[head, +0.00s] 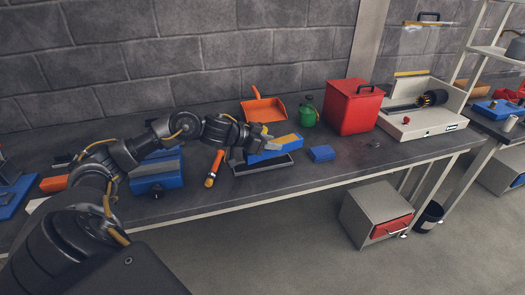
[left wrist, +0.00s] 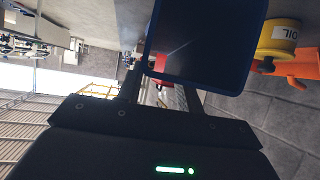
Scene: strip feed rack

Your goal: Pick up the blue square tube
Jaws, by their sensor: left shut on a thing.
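The blue square tube (head: 268,155) is held at my left gripper (head: 262,143), over a dark, pale-edged tray in the middle of the bench in the head view. In the left wrist view the tube (left wrist: 247,45) shows its square blue rim and dark inside, between the fingers of my left gripper (left wrist: 170,95). The gripper is shut on it. Whether the tube touches the tray below cannot be told. My right gripper is not in view.
A small blue block (head: 321,153) lies to the right of the tray (head: 262,168). An orange dustpan (head: 262,110), a green can (head: 307,113) and a red box (head: 353,107) stand behind. An orange-handled tool (head: 214,167) lies left. The front right bench is mostly clear.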

